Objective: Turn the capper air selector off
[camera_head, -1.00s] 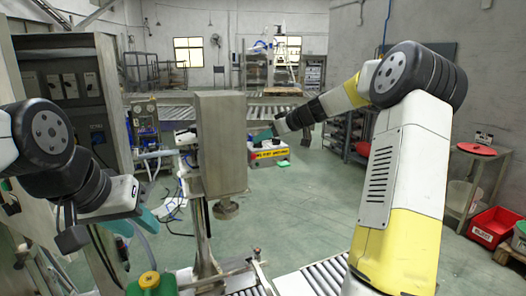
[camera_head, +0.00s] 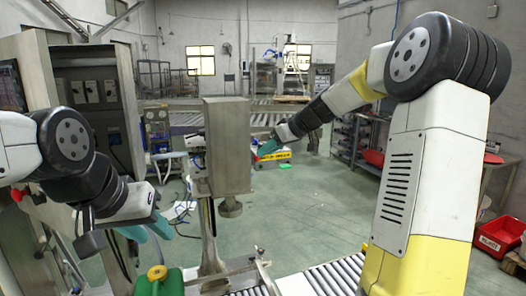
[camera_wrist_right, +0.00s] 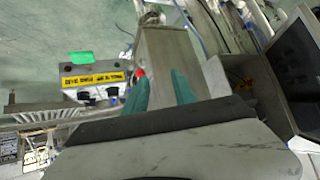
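The capper is a grey metal box head (camera_head: 226,145) on a column, mid-view in the head view. A small red part (camera_wrist_right: 140,73), which may be the air selector, shows beside the grey box (camera_wrist_right: 168,55) in the right wrist view. Its shape and setting are too small to tell. My right gripper (camera_head: 262,151) is at the right side of the capper head in the head view. In the wrist view its teal fingers (camera_wrist_right: 160,90) are apart with nothing gripped. My left gripper (camera_head: 148,231) hangs low at the left, its teal fingers apart and empty.
A labelled box with a yellow strip (camera_head: 276,156) stands behind my right gripper. A green container with a yellow cap (camera_head: 157,274) and a roller conveyor (camera_head: 328,280) are in front. An open cabinet (camera_head: 95,95) stands left. Floor right of the capper is clear.

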